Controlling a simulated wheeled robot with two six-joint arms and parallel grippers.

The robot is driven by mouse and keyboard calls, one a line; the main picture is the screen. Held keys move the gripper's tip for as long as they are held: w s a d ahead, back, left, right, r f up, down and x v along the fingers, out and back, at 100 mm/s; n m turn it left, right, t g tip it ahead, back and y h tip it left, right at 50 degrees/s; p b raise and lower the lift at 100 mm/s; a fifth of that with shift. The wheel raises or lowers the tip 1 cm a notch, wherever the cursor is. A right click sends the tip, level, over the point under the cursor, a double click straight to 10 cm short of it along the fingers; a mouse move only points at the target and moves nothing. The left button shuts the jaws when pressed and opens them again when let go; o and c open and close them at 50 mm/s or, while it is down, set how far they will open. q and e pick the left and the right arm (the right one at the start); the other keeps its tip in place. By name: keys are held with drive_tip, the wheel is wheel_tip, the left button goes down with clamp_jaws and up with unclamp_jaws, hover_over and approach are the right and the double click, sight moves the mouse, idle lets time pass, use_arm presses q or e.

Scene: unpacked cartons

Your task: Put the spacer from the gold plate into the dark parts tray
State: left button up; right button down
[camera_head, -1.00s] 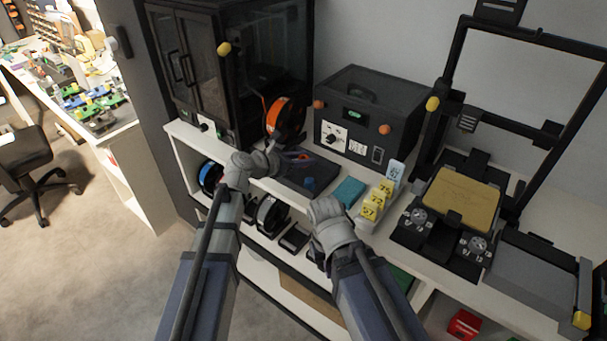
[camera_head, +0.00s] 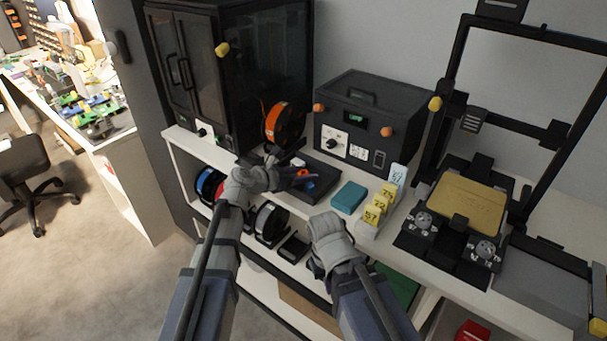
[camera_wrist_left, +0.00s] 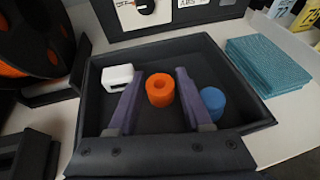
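The dark parts tray (camera_head: 325,190) stands on the white shelf top, and its wall also shows in the left wrist view (camera_wrist_left: 235,75). An orange ring-shaped spacer (camera_wrist_left: 160,90) is inside the tray, upright with its hole facing up. My left gripper (camera_wrist_left: 159,71) reaches into the tray with its two purple fingers on either side of the ring. Gaps show between the fingers and the ring, so the gripper is open. The gold plate (camera_head: 457,196) on the printer is bare. My right gripper (camera_head: 328,262) is low in front of the shelf, its fingers hidden.
In the tray are a white block (camera_wrist_left: 117,77) on the left and a blue cylinder (camera_wrist_left: 212,100) on the right. A teal pad (camera_head: 349,197) and yellow number tags (camera_head: 377,208) stand right of it. An orange spool (camera_head: 284,124) and a black box (camera_head: 372,118) stand behind.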

use_arm(q)
drive_tip(key=shift+r, duration=0.1)
drive_tip(key=shift+s+a+r+p, duration=0.1)
drive_tip(key=shift+r+p, duration=0.15)
drive_tip(key=shift+p, duration=0.05)
drive_tip(key=p+v, duration=0.4)
drive_tip(key=v, duration=0.6)
drive_tip(key=shift+s+a, duration=0.15)
drive_tip(key=shift+a, duration=0.05)
drive_tip(key=shift+s+a+r, duration=0.2)
drive_tip(key=shift+s+a, duration=0.2)
drive_tip(key=shift+a, duration=0.05)
